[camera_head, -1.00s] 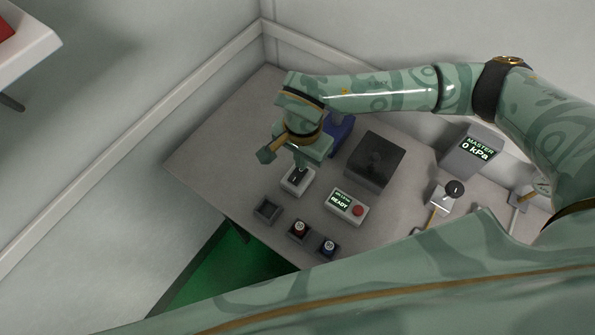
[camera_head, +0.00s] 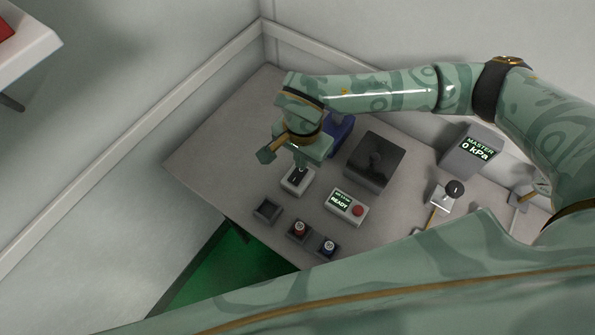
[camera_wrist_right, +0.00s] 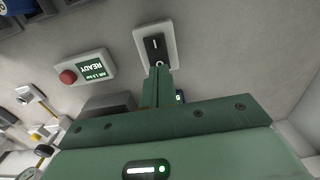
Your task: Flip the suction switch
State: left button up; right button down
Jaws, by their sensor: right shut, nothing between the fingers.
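The suction switch (camera_head: 297,182) is a small pale box with a black rocker on the grey bench. In the right wrist view the switch (camera_wrist_right: 172,32) shows a line mark at the rocker's far end and a ring mark close to my fingertips. My right gripper (camera_head: 299,167) points down over the switch. In the wrist view the right gripper (camera_wrist_right: 158,73) is shut and empty, its tips at the ring-marked end. I cannot tell whether they touch the rocker. My left gripper is not in view.
A tester with a READY screen and red button (camera_head: 347,207) stands right of the switch. Small dark trays (camera_head: 267,210) lie in front, two holding round items. A dark box (camera_head: 374,162), a blue thing (camera_head: 342,139) and a MASTER 0 kPa display (camera_head: 474,150) stand nearby.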

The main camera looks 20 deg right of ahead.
jog(key=shift+f+b, duration=0.45)
jog(key=shift+f, duration=0.5)
dwell(0.8)
notch_tip(320, 180, up, 7)
jog(key=p, duration=0.6)
jog(key=shift+r, duration=0.1)
dwell(0.5)
